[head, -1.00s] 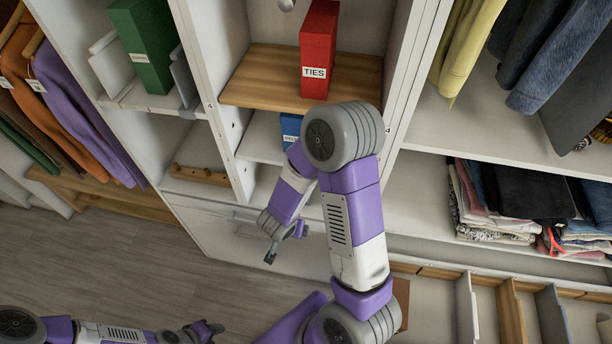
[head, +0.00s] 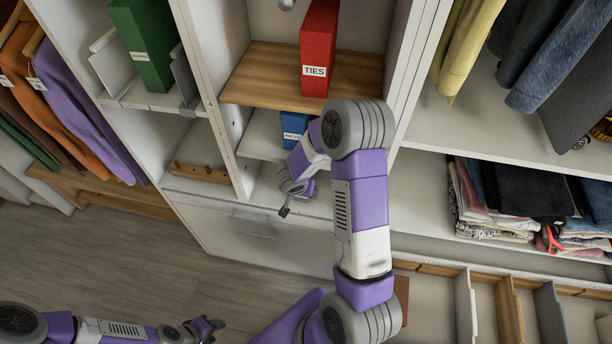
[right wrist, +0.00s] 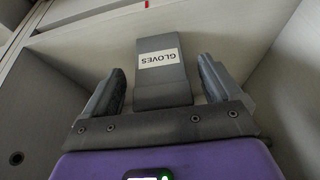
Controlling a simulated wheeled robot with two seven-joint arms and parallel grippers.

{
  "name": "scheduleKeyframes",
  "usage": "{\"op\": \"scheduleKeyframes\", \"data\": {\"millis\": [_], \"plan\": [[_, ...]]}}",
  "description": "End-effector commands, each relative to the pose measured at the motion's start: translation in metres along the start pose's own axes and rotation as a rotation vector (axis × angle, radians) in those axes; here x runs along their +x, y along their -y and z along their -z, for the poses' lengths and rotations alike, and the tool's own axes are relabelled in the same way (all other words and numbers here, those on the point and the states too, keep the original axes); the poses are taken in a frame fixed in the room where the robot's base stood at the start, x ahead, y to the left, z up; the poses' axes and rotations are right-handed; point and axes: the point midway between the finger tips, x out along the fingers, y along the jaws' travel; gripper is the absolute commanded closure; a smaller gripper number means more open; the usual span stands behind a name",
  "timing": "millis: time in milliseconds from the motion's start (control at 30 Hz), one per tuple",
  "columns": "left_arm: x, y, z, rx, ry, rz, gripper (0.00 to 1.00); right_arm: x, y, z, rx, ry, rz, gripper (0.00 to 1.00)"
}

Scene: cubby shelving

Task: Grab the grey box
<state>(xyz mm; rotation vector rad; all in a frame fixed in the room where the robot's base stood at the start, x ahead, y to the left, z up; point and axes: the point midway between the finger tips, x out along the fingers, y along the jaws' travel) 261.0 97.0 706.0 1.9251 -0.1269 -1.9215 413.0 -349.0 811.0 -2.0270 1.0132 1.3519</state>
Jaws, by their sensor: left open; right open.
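The grey box (right wrist: 163,82) carries a white label reading GLOVES, upside down in the right wrist view. It stands inside a pale cubby. My right gripper (right wrist: 160,85) is open, with one dark finger on each side of the box in the picture. I cannot tell how far the box reaches between the fingers; no contact shows. In the head view my right gripper (head: 285,210) is partly visible at the lower cubby, and I cannot make out the grey box there. My left gripper (head: 207,328) is open and empty, low over the floor at the bottom left.
A red TIES box (head: 318,50) stands on a wooden shelf (head: 262,80) above my right arm. A blue box (head: 294,125) sits under it. A green box (head: 144,40) is at the left. Cubby walls (right wrist: 265,60) flank my right gripper closely. Clothes hang on both sides.

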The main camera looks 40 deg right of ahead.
Motion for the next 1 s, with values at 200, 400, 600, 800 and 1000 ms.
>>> {"op": "scheduleKeyframes", "data": {"millis": [200, 400, 600, 800, 1000], "plan": [[0.0110, 0.0043, -0.0001, -0.001, 0.002, 0.000, 0.57, 0.0198, -0.0002, -0.0023, -0.001, 0.002, -0.001, 0.08], [0.0099, 0.0039, 0.0000, -0.001, 0.001, 0.000, 0.57, 0.0187, -0.0001, -0.0019, -0.001, 0.001, 0.000, 0.10], [0.0099, 0.0039, 0.0000, -0.001, 0.001, 0.000, 0.57, 0.0186, -0.0001, -0.0019, -0.001, 0.001, 0.000, 0.41], [0.0099, 0.0039, 0.0000, -0.001, 0.001, 0.000, 0.57, 0.0186, -0.0001, -0.0020, 0.000, 0.001, 0.000, 0.71], [0.0098, 0.0039, 0.0000, -0.001, 0.001, 0.000, 0.57, 0.0183, 0.0001, -0.0015, 0.000, 0.000, 0.000, 0.73]]}}
